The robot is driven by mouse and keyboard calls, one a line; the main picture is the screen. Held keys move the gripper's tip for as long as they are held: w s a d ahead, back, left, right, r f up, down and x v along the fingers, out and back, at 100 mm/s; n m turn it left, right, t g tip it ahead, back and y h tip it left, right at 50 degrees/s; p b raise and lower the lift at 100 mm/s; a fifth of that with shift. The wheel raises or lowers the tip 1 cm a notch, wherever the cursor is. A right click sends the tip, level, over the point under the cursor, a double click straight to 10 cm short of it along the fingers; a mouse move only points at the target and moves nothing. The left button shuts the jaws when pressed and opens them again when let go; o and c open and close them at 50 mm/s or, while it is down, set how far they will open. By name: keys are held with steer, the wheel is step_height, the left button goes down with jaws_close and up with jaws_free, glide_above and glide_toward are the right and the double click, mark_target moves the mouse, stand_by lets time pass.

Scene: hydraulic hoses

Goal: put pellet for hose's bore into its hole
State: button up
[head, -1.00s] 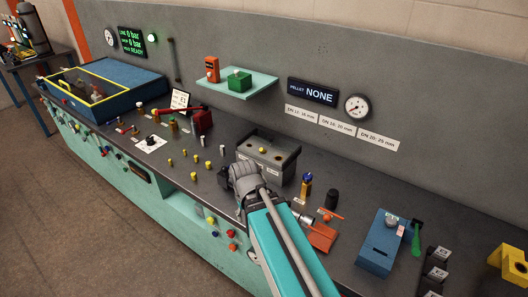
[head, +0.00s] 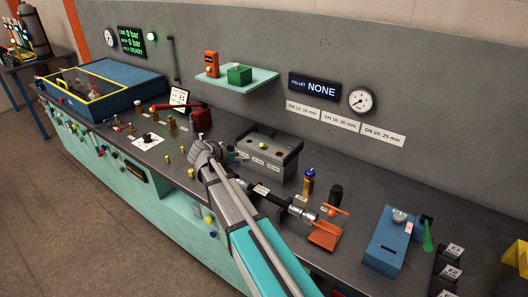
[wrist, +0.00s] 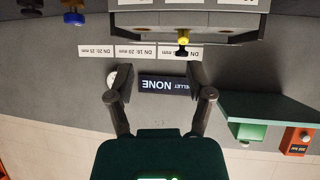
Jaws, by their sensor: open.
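A grey block (head: 284,163) stands on the bench, with a yellow-topped piece (head: 262,146) in the middle of its top and small labels on its front. Both show in the wrist view, the block (wrist: 225,20) at the top and the yellow piece (wrist: 183,41) below it. My gripper (head: 203,148) is left of the block, over the bench. In the wrist view its two fingers (wrist: 159,76) are apart with nothing between them. Small yellow pellets (head: 191,173) stand on the bench to its left. A hose with a metal fitting (head: 297,212) lies partly behind my arm.
The wall display (head: 314,88) reads "PELLET NONE", above cards (head: 321,118) pairing DN sizes with millimetres. A teal shelf (head: 238,80) juts from the wall.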

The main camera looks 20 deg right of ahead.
steer(key=shift+m+t+h, duration=0.6)
steer(key=shift+m+h, duration=0.2)
steer(key=shift+h, duration=0.1)
steer(key=w, duration=0.1)
steer(key=w+r, duration=0.1)
steer(key=w, duration=0.2)
steer(key=shift+a+r+b, duration=0.25)
steer(key=shift+a+b, duration=0.1)
steer(key=shift+a, duration=0.05)
steer(key=b, duration=0.3)
glide_toward(261, 145)
steer(key=d, duration=0.2)
steer(key=shift+w+d+f, duration=0.45)
steer(key=shift+w+f, duration=0.2)
steer(key=shift+w, duration=0.1)
steer(key=shift+b+x, duration=1.05)
steer(key=shift+x, duration=1.6)
steer(key=shift+r, duration=0.1)
